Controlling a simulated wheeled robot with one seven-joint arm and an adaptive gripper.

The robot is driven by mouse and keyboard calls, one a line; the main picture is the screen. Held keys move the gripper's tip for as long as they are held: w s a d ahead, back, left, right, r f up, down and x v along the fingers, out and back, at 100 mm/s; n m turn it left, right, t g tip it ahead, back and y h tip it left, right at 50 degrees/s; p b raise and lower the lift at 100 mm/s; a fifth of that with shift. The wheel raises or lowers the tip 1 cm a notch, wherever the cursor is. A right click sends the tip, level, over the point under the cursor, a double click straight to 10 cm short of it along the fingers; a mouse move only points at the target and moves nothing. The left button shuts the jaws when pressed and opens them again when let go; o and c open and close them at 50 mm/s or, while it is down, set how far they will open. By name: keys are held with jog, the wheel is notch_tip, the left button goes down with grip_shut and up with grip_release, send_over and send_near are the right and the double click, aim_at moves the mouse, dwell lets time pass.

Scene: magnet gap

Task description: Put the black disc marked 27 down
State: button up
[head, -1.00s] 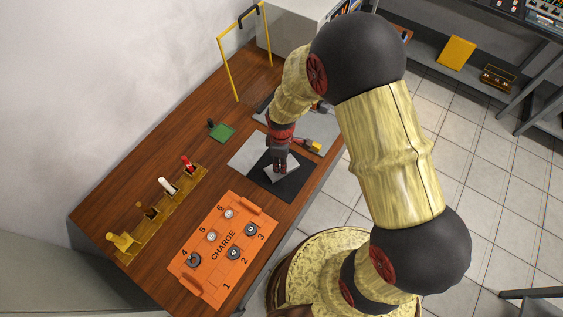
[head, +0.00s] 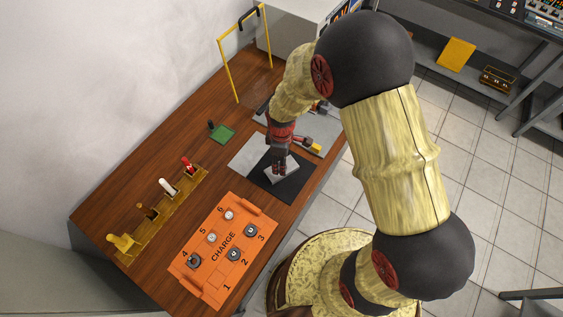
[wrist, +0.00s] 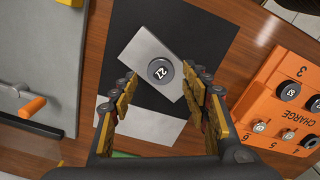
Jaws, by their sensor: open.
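The black disc marked 27 (wrist: 159,71) lies face up on a light grey block (wrist: 150,60), which rests on a black mat (wrist: 200,30). My gripper (wrist: 161,75) is open, with its fingertips to the left and right of the disc in the wrist view and clear space between them and the disc. In the head view my gripper (head: 279,170) is over the grey block (head: 287,174) and hides the disc. I cannot tell the exact height of the fingertips above the block.
An orange CHARGE tray (head: 205,277) with numbered places and several discs sits nearby. A yellow rack (head: 172,202) with upright pieces stands along the wall side. An orange-handled tool (wrist: 33,107) lies on a grey plate (wrist: 60,60). A yellow frame (head: 229,70) stands farther back.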

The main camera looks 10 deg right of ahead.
notch_tip(320, 180, up, 18)
jog(key=d+m+t+p, duration=0.1)
jog(key=d+m+p, duration=0.1)
jog(key=s+d+r+m+t, duration=0.2)
jog(key=s+r+m, duration=0.3)
jog(key=s+r, duration=0.3)
jog(key=s+d+r+m+t, duration=0.2)
jog(key=s+d+r+m, duration=0.3)
jog(key=s+r, duration=0.3)
notch_tip(320, 180, up, 4)
jog(key=shift+s+d+r+m+t, duration=0.1)
jog(key=shift+s+d+m+t, duration=0.2)
jog(key=shift+m, duration=0.4)
jog(key=shift+a+b, duration=0.1)
jog(key=shift+b, duration=0.25)
notch_tip(320, 180, down, 5)
jog(key=b, duration=0.5)
